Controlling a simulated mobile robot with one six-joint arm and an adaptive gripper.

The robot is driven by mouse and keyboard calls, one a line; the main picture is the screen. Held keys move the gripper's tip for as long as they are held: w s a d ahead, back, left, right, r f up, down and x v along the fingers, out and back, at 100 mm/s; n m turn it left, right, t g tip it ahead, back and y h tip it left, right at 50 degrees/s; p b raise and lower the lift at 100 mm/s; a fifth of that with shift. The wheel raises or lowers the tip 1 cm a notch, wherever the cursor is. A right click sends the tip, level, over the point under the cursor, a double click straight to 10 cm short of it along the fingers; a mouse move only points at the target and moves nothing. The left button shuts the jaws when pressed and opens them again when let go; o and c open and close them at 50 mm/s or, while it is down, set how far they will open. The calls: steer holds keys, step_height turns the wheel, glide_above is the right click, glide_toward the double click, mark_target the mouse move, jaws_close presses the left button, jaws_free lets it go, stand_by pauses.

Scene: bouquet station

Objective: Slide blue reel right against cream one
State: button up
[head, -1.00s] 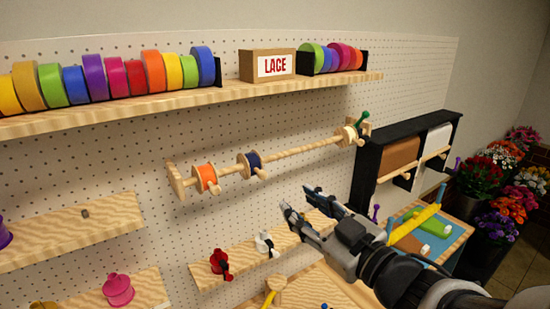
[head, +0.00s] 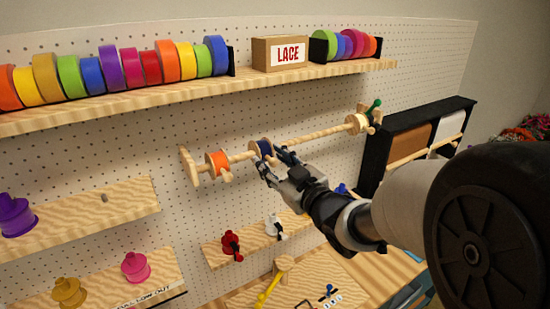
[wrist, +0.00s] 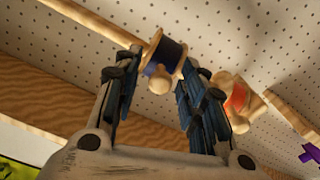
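The blue reel (head: 261,147) hangs on a wooden rod (head: 312,136), between the orange reel (head: 217,162) on the left and the cream reel (head: 357,123) near the right end. A long bare stretch of rod lies between blue and cream. My gripper (head: 273,163) is at the blue reel, partly covering it. In the wrist view the blue reel (wrist: 168,54) with its wooden knob shows between the spread fingertips. The fingers look open. I cannot tell whether either one touches the reel. The orange reel also shows there, beyond one finger.
A green-tipped peg (head: 374,106) is at the rod's right end. A shelf (head: 190,98) with several ribbon rolls and a LACE box (head: 279,53) runs above. Below is a small shelf with a red spool (head: 231,245) and a white spool (head: 273,227). A black rack (head: 400,135) stands right.

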jaws_close()
stand_by(0.4)
